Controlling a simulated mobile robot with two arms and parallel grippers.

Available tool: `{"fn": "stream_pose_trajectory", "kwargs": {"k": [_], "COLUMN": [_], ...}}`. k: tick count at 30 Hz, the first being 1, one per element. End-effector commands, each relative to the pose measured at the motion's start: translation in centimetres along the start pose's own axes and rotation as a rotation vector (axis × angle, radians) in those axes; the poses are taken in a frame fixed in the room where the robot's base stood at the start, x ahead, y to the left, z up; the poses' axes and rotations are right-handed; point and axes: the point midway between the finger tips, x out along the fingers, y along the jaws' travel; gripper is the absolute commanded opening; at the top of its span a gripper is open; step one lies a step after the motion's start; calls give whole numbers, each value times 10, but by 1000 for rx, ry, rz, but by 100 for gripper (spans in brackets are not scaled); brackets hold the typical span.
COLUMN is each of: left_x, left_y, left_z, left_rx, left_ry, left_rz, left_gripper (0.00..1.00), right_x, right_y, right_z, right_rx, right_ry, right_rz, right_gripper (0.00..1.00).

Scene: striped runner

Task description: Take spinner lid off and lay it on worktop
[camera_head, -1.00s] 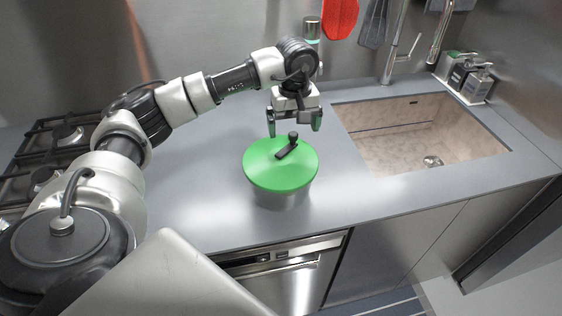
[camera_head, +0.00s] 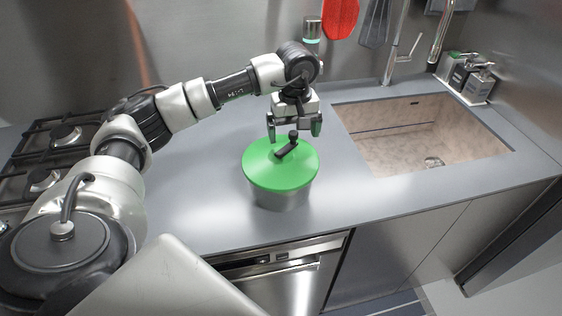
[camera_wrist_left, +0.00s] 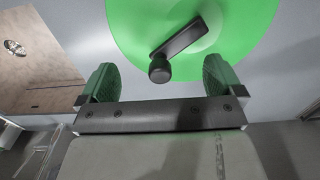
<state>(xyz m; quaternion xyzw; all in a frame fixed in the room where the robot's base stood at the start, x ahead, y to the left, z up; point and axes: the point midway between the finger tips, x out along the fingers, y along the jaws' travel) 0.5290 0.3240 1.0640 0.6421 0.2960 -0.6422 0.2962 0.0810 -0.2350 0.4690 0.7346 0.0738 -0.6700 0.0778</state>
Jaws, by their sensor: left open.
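The salad spinner stands on the grey worktop (camera_head: 205,215), with a steel bowl (camera_head: 283,199) and a green lid (camera_head: 270,173) on top. The lid carries a black crank handle with a knob (camera_head: 287,147). The lid and crank also show in the left wrist view, the lid (camera_wrist_left: 245,40) at the top and the crank (camera_wrist_left: 178,40) between the fingers. My left gripper (camera_head: 294,131) is open above the far part of the lid, its green-padded fingers either side of the crank knob. In the left wrist view the fingers (camera_wrist_left: 160,82) are apart with nothing gripped. My right gripper is out of view.
A sink (camera_head: 415,135) with a tap (camera_head: 395,60) lies to the right. Dispensers (camera_head: 470,80) stand behind it. A gas hob (camera_head: 45,160) is at the left. The worktop left of the spinner is clear. A dishwasher front (camera_head: 285,275) is below the edge.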

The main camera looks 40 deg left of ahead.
Motion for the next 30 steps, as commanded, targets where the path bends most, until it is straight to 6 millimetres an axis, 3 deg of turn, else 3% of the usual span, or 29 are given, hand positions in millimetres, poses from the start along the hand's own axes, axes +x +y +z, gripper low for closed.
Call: {"fn": "stream_pose_trajectory", "kwargs": {"k": [30], "left_x": [16], "left_y": [0], "left_z": [0], "left_rx": [0], "left_ry": [0], "left_rz": [0], "left_gripper": [96], "right_x": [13], "right_y": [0], "right_z": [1], "right_rx": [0], "right_ry": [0], "right_rz": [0], "right_gripper": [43]}}
